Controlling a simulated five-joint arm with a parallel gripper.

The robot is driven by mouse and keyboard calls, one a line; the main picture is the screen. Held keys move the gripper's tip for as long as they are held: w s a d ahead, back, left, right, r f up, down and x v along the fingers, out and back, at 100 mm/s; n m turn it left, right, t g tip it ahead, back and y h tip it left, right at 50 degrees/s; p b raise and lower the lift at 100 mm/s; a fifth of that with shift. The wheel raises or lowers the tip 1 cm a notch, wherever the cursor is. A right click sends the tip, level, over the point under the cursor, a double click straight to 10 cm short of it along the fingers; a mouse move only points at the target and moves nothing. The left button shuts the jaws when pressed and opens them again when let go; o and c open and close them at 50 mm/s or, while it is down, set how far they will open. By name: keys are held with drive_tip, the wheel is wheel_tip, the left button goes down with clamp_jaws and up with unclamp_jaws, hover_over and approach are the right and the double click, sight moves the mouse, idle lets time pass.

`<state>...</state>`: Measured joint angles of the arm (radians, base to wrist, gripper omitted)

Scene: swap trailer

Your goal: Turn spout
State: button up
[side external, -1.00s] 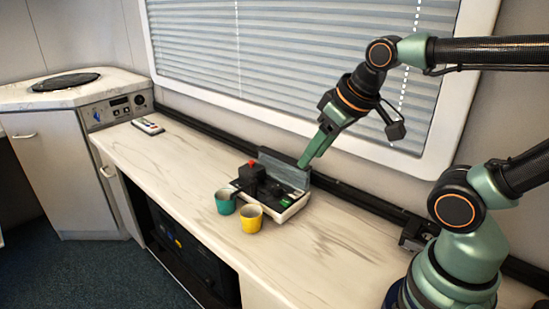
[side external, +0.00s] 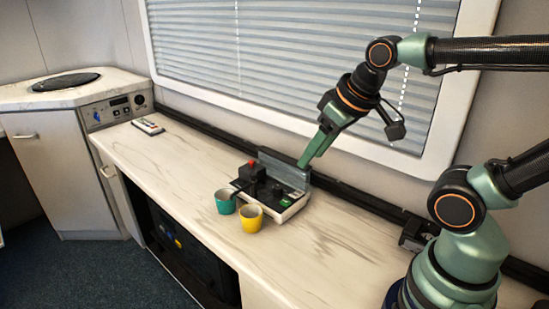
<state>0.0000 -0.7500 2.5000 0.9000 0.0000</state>
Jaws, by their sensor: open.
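A small machine with a black body (side external: 258,184), a red top and a pale base stands on the counter. A dark spout (side external: 241,187) reaches from it toward the left, over or close to the teal cup (side external: 226,201). A yellow cup (side external: 251,217) stands just right of and in front of the teal cup. Both cups are upright. My gripper (side external: 306,161) points down and left, above the right back edge of the machine. It is open and holds nothing that I can see. The gap between its fingers is hard to see from this side.
A grey upright panel (side external: 283,168) stands behind the machine. A remote-like device (side external: 148,126) lies at the counter's far left end. A black rail (side external: 350,192) runs along the wall under the window blind (side external: 300,50). The marbled counter (side external: 320,240) is clear at the right front.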

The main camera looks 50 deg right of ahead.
drive_tip(key=shift+o, duration=0.3)
drive_tip(key=shift+o, duration=0.5)
drive_tip(key=w+d+r+m+g, duration=0.2)
drive_tip(key=w+r+g, duration=0.15)
drive_tip(key=w, duration=0.75)
drive_tip(key=m+g, duration=0.2)
drive_tip(key=m, duration=0.1)
approach(253, 173)
wheel_tip(253, 173, down, 8)
clamp_jaws()
idle(0.7)
